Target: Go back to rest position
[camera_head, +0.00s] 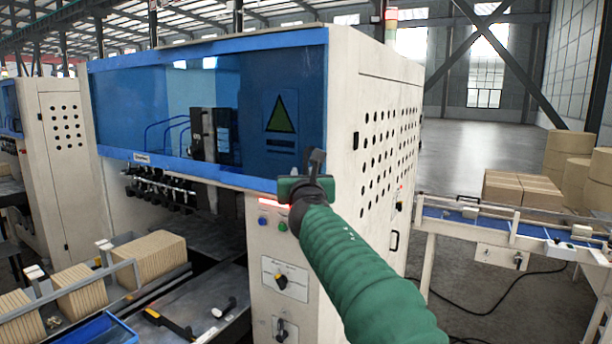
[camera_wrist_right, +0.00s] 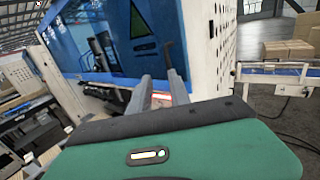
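My right arm in its green sleeve reaches up from the lower right in the head view. My left gripper is not in view.
The large cream machine (camera_head: 375,160) with a blue guard (camera_head: 210,105) and a control panel (camera_head: 285,278) stands close ahead. Brown stacks (camera_head: 150,257) sit on the left line. A conveyor (camera_head: 475,218) with cartons (camera_head: 522,190) is at right; open floor lies behind.

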